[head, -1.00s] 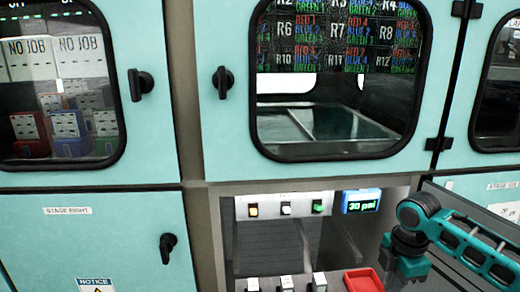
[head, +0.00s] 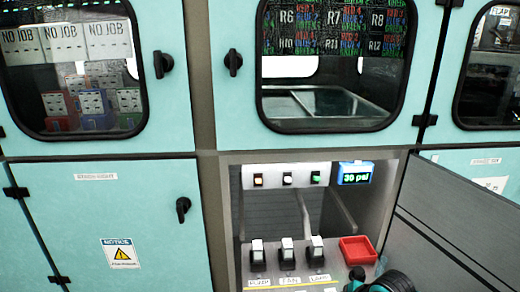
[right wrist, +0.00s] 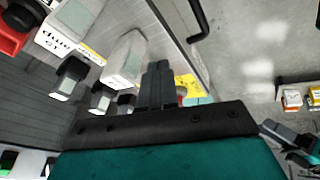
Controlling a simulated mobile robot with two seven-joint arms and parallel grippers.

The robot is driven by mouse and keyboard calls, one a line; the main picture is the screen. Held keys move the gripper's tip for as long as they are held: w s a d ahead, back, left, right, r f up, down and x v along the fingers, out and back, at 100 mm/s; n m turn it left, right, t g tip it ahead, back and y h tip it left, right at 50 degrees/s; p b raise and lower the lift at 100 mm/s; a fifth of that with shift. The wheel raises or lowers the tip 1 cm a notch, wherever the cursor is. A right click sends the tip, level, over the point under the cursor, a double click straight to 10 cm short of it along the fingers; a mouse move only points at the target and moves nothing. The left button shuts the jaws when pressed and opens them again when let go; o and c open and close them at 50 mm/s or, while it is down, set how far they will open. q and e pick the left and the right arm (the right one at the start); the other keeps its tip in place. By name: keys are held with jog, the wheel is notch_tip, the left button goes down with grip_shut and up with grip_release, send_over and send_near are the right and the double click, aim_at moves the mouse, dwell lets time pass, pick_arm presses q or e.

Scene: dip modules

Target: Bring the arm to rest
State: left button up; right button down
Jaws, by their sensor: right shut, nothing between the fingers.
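My right arm (head: 392,281) shows only as a teal and black piece at the bottom edge of the head view, just below the red tray; its gripper cannot be made out there. In the right wrist view my right gripper (right wrist: 156,84) shows as dark fingers closed together with nothing between them. White modules lie beyond and to the left of the fingers in that view. My left gripper is in neither view.
An open bay holds the PUMP, FAN and LAMP switches (head: 287,252), a red tray (head: 357,250) and a blue 30 psi display (head: 355,173). A grey panel (head: 450,235) stands right of the bay. Teal doors with black handles (head: 183,208) surround it.

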jog(key=s+a+f+m+t, duration=0.1)
jog(key=s+a+f+m+t+y, duration=0.1)
jog(key=s+a+m, duration=0.1)
jog(key=shift+s+a+f, duration=0.2)
jog(key=shift+f, duration=0.2)
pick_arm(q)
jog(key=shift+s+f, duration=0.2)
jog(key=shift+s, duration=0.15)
pick_arm(e)
jog(key=s+d+m+t+h, duration=0.1)
jog(key=s+d+m+t, duration=0.1)
jog(key=s+m, duration=0.2)
jog(key=s+d+f+m+t+h, duration=0.1)
jog(key=s+d+m+t, duration=0.1)
jog(key=s+m, duration=0.3)
jog(key=s+t, duration=0.1)
jog(key=s, duration=0.2)
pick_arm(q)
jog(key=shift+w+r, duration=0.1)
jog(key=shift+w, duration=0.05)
pick_arm(e)
jog(key=shift+a+f, duration=0.1)
